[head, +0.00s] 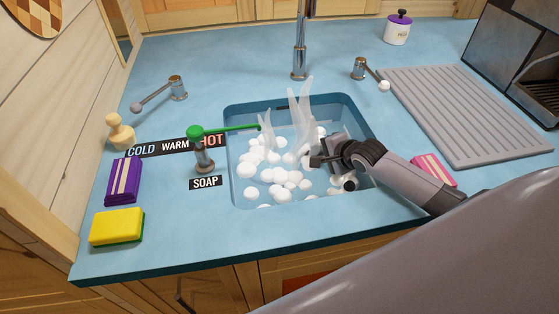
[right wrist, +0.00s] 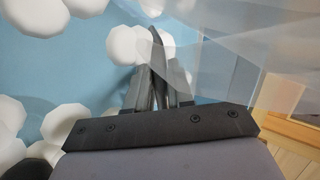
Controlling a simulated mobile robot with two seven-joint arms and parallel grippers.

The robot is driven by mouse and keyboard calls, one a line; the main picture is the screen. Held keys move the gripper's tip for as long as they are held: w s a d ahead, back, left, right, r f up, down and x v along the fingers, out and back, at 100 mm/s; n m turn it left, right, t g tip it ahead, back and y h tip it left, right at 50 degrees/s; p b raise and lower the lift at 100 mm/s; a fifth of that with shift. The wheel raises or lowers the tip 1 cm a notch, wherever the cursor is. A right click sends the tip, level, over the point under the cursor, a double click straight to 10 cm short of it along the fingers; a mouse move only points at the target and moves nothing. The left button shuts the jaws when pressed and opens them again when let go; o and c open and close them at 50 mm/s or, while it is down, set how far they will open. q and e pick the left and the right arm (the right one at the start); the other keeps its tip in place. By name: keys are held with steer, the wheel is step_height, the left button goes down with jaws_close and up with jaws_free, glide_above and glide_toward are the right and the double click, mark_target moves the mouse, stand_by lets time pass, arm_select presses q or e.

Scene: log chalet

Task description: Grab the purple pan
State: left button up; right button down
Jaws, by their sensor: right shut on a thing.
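My right gripper (head: 318,160) is down at the right side of the sink, among white foam balls (head: 288,178). In the right wrist view its fingers (right wrist: 157,82) are closed on a thin, dark, slightly curved piece (right wrist: 157,42) that sticks out beyond them. I cannot tell from its visible part whether it belongs to the pan. No purple pan body can be made out in either view; foam and the gripper cover part of the sink. My left gripper is not in view.
The blue sink (head: 236,112) has steam rising from it. A tap (head: 300,50) stands behind, and a green-topped soap dispenser (head: 204,150) at left. A purple packet (head: 123,181) and yellow sponge (head: 117,228) lie left; a pink packet (head: 433,170) and drainboard (head: 465,110) are right.

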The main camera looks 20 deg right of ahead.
stand_by(0.4)
steer(key=shift+w+r, duration=0.15)
steer(key=shift+r, duration=0.1)
steer(key=shift+r, duration=0.1)
